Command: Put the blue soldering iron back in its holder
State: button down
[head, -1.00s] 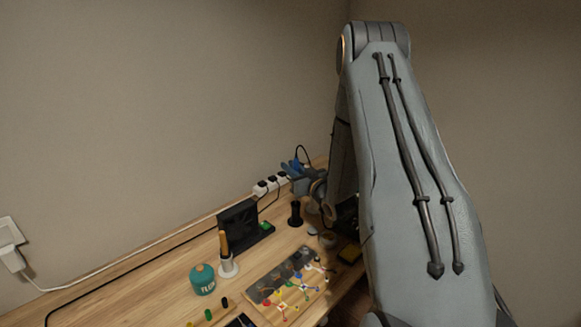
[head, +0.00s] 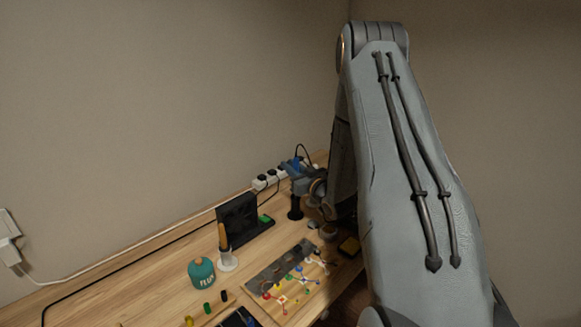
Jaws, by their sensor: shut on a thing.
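The blue soldering iron (head: 291,164) is in my gripper (head: 298,180) at the back right of the bench, with its black cable looping up behind. Only part of its blue handle shows; its tip is hidden. My gripper is shut on it. A black upright holder (head: 295,209) stands on the bench directly below my gripper in the picture, and my gripper covers its top. I cannot tell whether the iron touches or enters it. A second iron with an orange handle (head: 223,236) stands in a white holder (head: 228,263) further left.
A black fan box (head: 237,217) stands left of the black holder. A white power strip (head: 268,180) lies along the wall. My arm hides the bench's right side.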

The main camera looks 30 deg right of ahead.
jog(key=shift+f+b, duration=0.8)
jog(key=shift+f, duration=0.55)
jog(key=shift+f+b, duration=0.5)
jog(key=shift+f, duration=0.25)
jog(key=c, duration=0.9)
grip_release()
jog(key=shift+c, duration=0.2)
jog(key=shift+r, duration=0.1)
